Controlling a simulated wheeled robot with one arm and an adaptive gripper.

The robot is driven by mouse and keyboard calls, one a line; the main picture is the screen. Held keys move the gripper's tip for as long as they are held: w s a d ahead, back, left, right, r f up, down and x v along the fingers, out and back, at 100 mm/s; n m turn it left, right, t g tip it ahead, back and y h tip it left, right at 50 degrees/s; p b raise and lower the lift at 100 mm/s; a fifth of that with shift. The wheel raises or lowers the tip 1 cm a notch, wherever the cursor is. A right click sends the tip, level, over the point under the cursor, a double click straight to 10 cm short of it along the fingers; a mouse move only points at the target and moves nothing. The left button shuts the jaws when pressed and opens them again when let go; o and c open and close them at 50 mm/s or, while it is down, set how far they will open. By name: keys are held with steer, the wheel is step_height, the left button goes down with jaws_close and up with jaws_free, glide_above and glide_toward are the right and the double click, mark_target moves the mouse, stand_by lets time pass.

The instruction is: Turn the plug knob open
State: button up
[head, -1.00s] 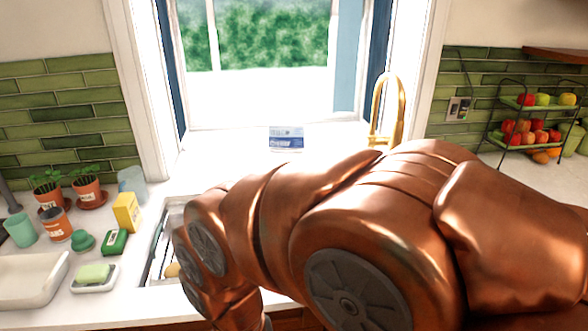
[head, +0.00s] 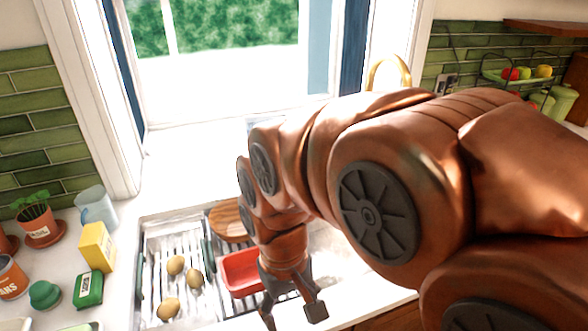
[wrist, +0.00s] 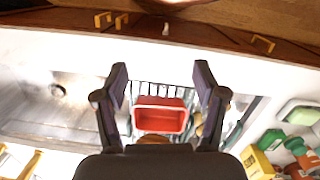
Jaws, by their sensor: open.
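I cannot make out a plug knob in either view. The sink (wrist: 30,115) shows at the left of the wrist view, with a round dark drain (wrist: 57,90) in its floor. In the head view my arm hides most of the basin. My gripper (head: 292,312) points down near the front counter edge, beside a red tub (head: 240,272). In the wrist view my gripper (wrist: 160,78) has its two fingers spread wide with nothing between them. The red tub (wrist: 160,118) lies beyond them, and the drain is well off to the left.
A draining rack (head: 150,262) holds several potatoes (head: 175,265) and a round wooden board (head: 230,222). A yellow box (head: 97,246), a green box (head: 88,290) and a glass jug (head: 95,208) stand left of it. A gold faucet (head: 388,70) rises behind my arm.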

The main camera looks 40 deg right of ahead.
steer(key=w+d+r+m+t+h, duration=0.1)
steer(key=w+d+m, duration=0.1)
steer(key=w+d, duration=0.6)
steer(key=w+d+m, duration=0.1)
steer(key=w+d, duration=0.2)
steer(key=w, duration=0.8)
steer(key=w+d+r+m+t+h, duration=0.1)
steer(key=w+d+m, duration=0.1)
steer(key=w+d, duration=0.6)
steer(key=w+d+f+m+t, duration=0.1)
steer(key=w+d+f, duration=0.2)
steer(key=w+d, duration=0.3)
steer(key=w+d+f+m+t+b, duration=0.1)
steer(key=w+d+f, duration=0.3)
steer(key=w, duration=0.5)
steer(key=w+d+f+m+t, duration=0.1)
steer(key=w+d+f, duration=0.25)
steer(key=w, duration=0.35)
steer(key=shift+h, duration=0.4)
steer(key=shift+d+p+x, duration=0.25)
steer(key=shift+p+x, duration=0.4)
steer(key=shift+x, duration=1.1)
steer(key=shift+d+p+x, duration=0.2)
steer(key=shift+p+x, duration=0.4)
steer(key=shift+x, duration=1.15)
steer(key=shift+r, duration=0.1)
steer(key=shift+c, duration=0.3)
steer(key=c, duration=1.1)
